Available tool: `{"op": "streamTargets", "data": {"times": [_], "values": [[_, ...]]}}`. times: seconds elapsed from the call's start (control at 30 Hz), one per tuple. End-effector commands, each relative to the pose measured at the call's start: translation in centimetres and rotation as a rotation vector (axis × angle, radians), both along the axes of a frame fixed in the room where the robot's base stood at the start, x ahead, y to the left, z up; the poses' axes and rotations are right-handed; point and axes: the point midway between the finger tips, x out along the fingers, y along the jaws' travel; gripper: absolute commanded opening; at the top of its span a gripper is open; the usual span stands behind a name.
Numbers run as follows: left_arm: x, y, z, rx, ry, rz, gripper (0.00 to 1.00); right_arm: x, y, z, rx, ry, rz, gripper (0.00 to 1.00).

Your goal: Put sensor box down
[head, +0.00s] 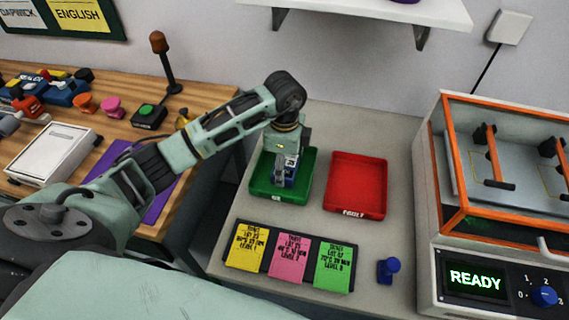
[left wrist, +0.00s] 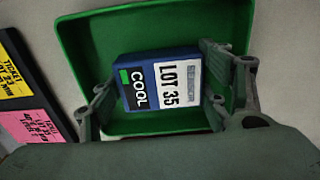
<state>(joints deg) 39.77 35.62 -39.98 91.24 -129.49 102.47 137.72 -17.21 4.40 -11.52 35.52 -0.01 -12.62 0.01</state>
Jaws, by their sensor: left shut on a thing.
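The sensor box (left wrist: 158,88) is dark blue with a white "LOT 35" label and a "COOL" mark. It also shows small in the head view (head: 290,172). My left gripper (head: 283,175) points down over the green tray (head: 294,195), with its fingers on either side of the box. In the left wrist view, my left gripper (left wrist: 160,100) is shut on the box, which lies within the outline of the green tray (left wrist: 85,45). I cannot tell whether the box touches the tray floor. My right gripper is not in view.
A red tray (head: 356,185) stands right of the green tray. Yellow, pink and green ticket cards (head: 288,257) lie in front, with a small blue knob-like object (head: 388,269) beside them. A chamber with a READY display (head: 475,281) stands at right. A wooden bench (head: 130,85) is at left.

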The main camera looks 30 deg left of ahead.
Motion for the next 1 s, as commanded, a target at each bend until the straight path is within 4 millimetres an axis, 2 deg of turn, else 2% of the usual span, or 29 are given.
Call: {"op": "streamTargets", "data": {"times": [0.2,0.23,0.43,0.77,0.87,1.0], "values": [[0.0,0.0,-0.3,0.000,0.000,0.000,0.39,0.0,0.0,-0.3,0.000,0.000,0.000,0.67],[0.0,0.0,-0.4,0.000,0.001,0.000,0.71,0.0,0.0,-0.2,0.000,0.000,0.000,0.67],[0.0,0.0,-0.3,0.001,0.001,0.000,0.88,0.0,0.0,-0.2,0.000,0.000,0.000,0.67],[0.0,0.0,-0.2,0.000,0.001,0.000,0.89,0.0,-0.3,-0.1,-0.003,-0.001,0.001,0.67],[0.0,0.0,0.4,-0.001,-0.001,0.000,0.89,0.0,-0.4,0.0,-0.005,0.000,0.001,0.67],[0.1,0.1,2.4,0.000,-0.004,-0.001,0.89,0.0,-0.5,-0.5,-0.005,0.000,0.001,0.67]]}}
